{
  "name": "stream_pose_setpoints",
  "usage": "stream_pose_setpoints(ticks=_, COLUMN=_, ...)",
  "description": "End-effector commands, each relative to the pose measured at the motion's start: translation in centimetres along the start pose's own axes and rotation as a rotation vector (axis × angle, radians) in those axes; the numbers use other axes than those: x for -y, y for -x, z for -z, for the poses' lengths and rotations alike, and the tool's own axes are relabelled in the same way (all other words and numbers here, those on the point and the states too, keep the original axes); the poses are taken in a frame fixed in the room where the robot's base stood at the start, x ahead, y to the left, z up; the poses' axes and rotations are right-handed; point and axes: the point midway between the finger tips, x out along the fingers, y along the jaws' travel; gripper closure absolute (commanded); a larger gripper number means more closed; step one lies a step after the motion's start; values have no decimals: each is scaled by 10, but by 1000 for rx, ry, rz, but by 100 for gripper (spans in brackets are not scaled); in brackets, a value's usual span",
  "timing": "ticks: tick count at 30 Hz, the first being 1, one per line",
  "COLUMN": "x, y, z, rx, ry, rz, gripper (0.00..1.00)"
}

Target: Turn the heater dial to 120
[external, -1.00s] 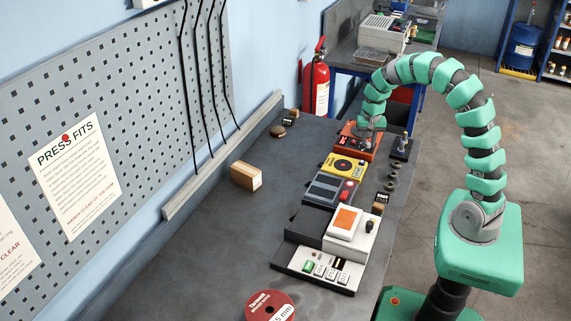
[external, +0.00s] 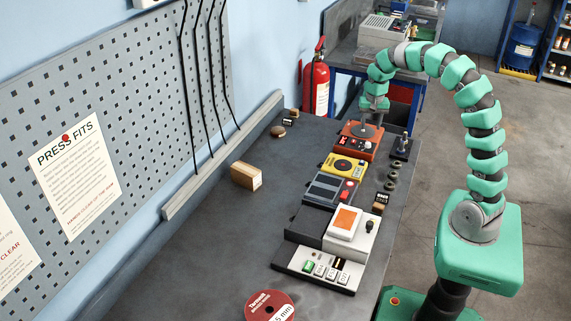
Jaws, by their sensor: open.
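An orange-red unit (external: 350,149) with a round grey plate on top and a dark front panel stands at the far end of the row of devices. It looks like the heater. Small light marks or knobs show on its panel, but the dial and its setting are too small to read. My gripper (external: 369,118) hangs just above the unit's round plate, pointing down. It is open and holds nothing that I can see. Whether its fingertips touch anything is too small to tell.
Nearer along the bench stand a yellow unit (external: 343,167) with a black disc, a dark grey unit (external: 328,189), and a white press-like device (external: 350,236). A black stand (external: 401,150) and several rings sit on the right. The bench's left middle is mostly clear around a wooden block (external: 246,176).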

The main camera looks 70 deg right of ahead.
Motion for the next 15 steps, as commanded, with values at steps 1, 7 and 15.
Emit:
stream_pose_setpoints(ticks=1, x=0, y=11, z=1, rx=-2, ry=0, rz=2, gripper=55)
stream_pose_setpoints(ticks=7, x=0, y=40, z=1, rx=-1, ry=0, rz=1, gripper=55)
stream_pose_setpoints(ticks=15, x=0, y=54, z=0, rx=0, ry=-1, rz=0, gripper=55)
